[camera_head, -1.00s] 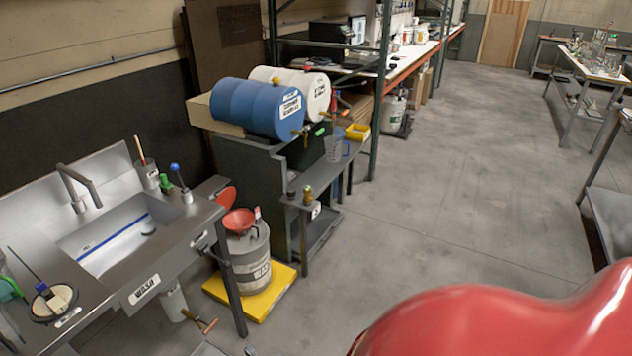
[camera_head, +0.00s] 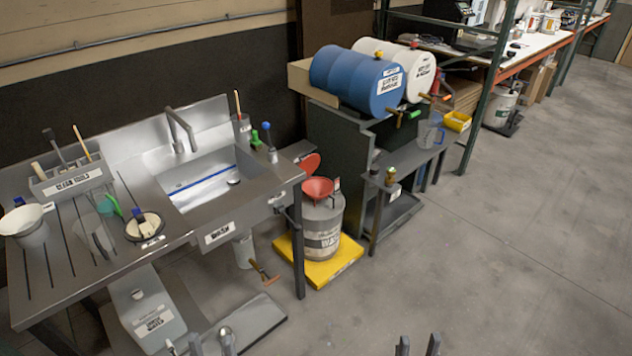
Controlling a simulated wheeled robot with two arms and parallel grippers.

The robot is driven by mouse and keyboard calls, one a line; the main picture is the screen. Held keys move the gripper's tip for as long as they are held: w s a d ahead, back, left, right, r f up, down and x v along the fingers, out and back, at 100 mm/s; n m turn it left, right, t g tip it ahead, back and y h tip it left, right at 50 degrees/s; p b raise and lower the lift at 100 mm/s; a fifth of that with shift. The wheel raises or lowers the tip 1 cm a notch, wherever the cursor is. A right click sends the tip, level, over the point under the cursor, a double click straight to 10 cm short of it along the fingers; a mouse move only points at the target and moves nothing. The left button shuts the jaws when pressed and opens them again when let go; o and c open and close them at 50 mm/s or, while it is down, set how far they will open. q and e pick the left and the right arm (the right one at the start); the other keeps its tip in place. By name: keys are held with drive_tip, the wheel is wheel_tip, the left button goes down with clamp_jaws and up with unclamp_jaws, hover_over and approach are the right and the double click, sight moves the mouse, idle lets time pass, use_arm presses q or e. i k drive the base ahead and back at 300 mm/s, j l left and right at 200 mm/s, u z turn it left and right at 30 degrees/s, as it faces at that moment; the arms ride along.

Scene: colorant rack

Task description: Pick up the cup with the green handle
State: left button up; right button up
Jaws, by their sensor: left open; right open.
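In the head view, a clear cup with a green handle (camera_head: 115,207) stands on the ribbed metal drainboard left of the sink. Its see-through body is hard to make out against the metal. A second clear cup, with a blue handle (camera_head: 442,134), stands on the dark stand by the drums. My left gripper (camera_head: 212,346) shows only its fingertips at the bottom edge, apart and empty. My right gripper (camera_head: 419,346) also shows only its fingertips at the bottom edge, apart and empty. Both are well away from the cups.
Around the green handle are a white bowl-like container (camera_head: 25,225), a tool holder (camera_head: 72,183) and a round dish (camera_head: 145,226). The sink (camera_head: 205,180) lies to the right. A waste drum (camera_head: 322,232) stands on a yellow platform (camera_head: 345,262). The floor at right is clear.

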sight(108, 202)
drive_tip(key=u, duration=1.25)
